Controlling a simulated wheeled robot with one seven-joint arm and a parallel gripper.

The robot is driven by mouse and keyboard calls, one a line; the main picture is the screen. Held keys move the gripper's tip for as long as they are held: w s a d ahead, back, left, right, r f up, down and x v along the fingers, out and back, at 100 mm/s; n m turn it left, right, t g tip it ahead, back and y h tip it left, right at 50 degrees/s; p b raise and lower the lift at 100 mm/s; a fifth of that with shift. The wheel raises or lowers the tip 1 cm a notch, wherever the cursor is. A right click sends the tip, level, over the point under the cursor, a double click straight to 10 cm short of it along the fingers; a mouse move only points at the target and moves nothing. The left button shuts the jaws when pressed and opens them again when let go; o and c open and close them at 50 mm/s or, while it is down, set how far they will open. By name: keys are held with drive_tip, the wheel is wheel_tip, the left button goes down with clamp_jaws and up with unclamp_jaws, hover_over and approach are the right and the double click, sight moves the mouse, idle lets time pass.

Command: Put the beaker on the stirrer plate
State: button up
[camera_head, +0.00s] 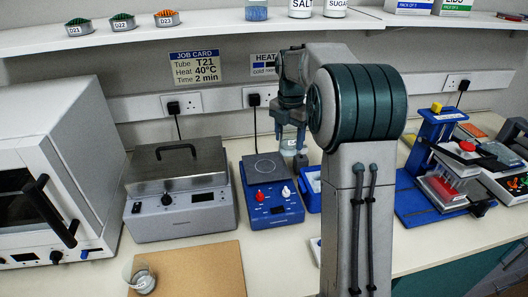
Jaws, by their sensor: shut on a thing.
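The stirrer plate (262,170) is a blue unit with a dark top, a round ring mark, and a red and a white knob on its front. My gripper (289,138) points down, above and to the right of the dark top in the picture. It is shut on a clear glass vessel (287,148), which looks like the beaker. The jaws hide its upper part. Whether its base touches anything cannot be told. The dark top shows nothing standing on it. Another clear glass vessel (142,281) with greyish contents is on the brown board (205,270) at the front left.
A grey lidded bath (180,190) stands just left of the stirrer, and a white oven (50,170) farther left. A blue tray (312,190) is right of the stirrer. A blue stand (430,150) with racks is at right. My arm hides the middle bench.

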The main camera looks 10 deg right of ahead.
drive_tip(key=w+a+f+p, duration=0.1)
drive_tip(key=w+a+f, duration=0.1)
drive_tip(key=a, duration=0.1)
drive_tip(key=w+a+f+p, duration=0.1)
drive_tip(key=w+a+f, duration=0.1)
drive_tip(key=w+f, duration=0.1)
drive_tip(key=shift+w+a, duration=0.25)
drive_tip(key=shift+a, duration=0.15)
drive_tip(key=shift+f+p, duration=0.55)
drive_tip(key=shift+f, duration=1.35)
drive_tip(key=shift+f, duration=0.2)
drive_tip(key=o, duration=1)
drive_tip(key=shift+o, duration=0.2)
drive_tip(key=shift+r, duration=0.15)
